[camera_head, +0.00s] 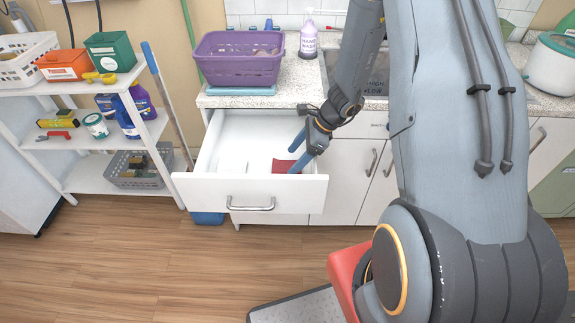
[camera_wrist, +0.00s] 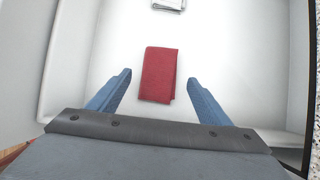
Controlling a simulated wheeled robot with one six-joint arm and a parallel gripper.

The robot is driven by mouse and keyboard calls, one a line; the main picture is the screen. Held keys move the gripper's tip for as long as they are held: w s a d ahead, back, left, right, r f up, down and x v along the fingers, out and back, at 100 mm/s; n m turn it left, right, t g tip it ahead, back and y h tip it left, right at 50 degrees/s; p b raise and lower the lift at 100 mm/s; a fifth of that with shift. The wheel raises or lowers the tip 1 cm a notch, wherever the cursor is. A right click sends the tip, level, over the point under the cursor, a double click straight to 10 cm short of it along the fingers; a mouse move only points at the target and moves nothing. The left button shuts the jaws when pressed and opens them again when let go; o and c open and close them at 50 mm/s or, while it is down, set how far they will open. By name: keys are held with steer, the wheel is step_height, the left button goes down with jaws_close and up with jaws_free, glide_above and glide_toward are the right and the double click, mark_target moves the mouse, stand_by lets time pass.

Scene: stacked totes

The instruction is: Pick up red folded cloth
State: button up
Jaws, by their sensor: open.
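The red folded cloth (camera_wrist: 158,74) lies flat on the white floor of the open drawer (camera_head: 232,194). In the head view the cloth (camera_head: 283,166) is partly hidden behind my gripper (camera_head: 302,162). My gripper (camera_wrist: 160,92) reaches down into the drawer from above. Its two blue fingers are apart, one on either side of the cloth's near end in the wrist view. No contact with the cloth shows, and I cannot tell how high the fingertips are above it.
A white folded item (camera_wrist: 168,4) lies in the drawer beyond the cloth. The drawer walls enclose the gripper. A white shelf (camera_head: 85,140) and a broom handle (camera_head: 165,100) are at the left.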

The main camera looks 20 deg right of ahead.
steer(key=shift+x, duration=1.25)
steer(key=c, duration=1.1)
steer(key=shift+r, duration=0.1)
